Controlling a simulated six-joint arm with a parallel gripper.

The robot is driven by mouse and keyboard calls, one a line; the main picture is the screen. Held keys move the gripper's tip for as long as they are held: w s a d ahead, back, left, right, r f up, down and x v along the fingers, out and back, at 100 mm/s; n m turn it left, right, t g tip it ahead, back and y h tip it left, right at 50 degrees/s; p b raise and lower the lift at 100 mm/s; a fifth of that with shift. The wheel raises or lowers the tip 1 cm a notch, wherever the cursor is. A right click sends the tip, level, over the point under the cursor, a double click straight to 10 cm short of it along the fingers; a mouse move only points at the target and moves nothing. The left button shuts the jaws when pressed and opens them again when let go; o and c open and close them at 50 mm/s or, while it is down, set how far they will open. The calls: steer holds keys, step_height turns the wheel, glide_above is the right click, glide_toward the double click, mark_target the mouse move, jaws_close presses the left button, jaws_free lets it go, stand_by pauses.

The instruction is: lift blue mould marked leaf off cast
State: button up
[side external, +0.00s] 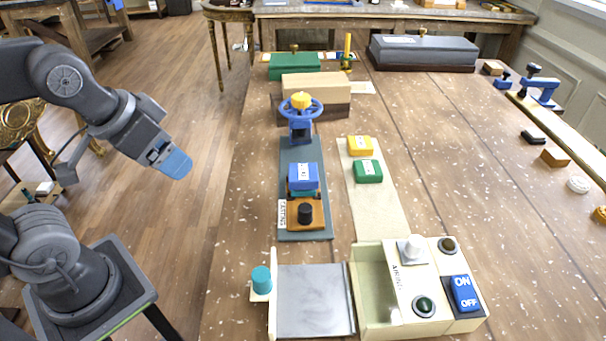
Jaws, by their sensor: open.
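A blue mould (303,176) with a white label on top sits on the dark grey board (289,152), in the middle of the table. The label's marking is too small to read. Something dark red and teal shows under its front edge; whether this is the cast I cannot tell. A yellow block (360,146) and a green block (368,171), each with a white label, lie on the cream mat (387,207) to the right. My gripper (174,161), with blue fingertips, is open and empty in the air, well left of the mould, beyond the table's left edge.
A blue handwheel press (301,108) stands behind the mould, and an orange-brown block with a black knob (305,213) in front. A cream box with switches (410,290) and a metal plate (315,300) are nearer.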

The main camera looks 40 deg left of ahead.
steer(key=shift+o, duration=1)
steer(key=r+n+g+y, duration=0.1)
steer(key=n+g+y, duration=0.15)
steer(key=n, duration=0.65)
glide_above(303, 173)
steer(key=s+d, duration=0.4)
steer(key=shift+y, duration=0.35)
steer(key=x, duration=0.7)
steer(key=shift+w+a+f, duration=0.1)
steer(key=shift+f, duration=0.2)
steer(key=x, duration=0.5)
steer(key=shift+w+a+r, duration=0.1)
steer(key=shift+w+a, duration=0.1)
steer(key=shift+w, duration=0.05)
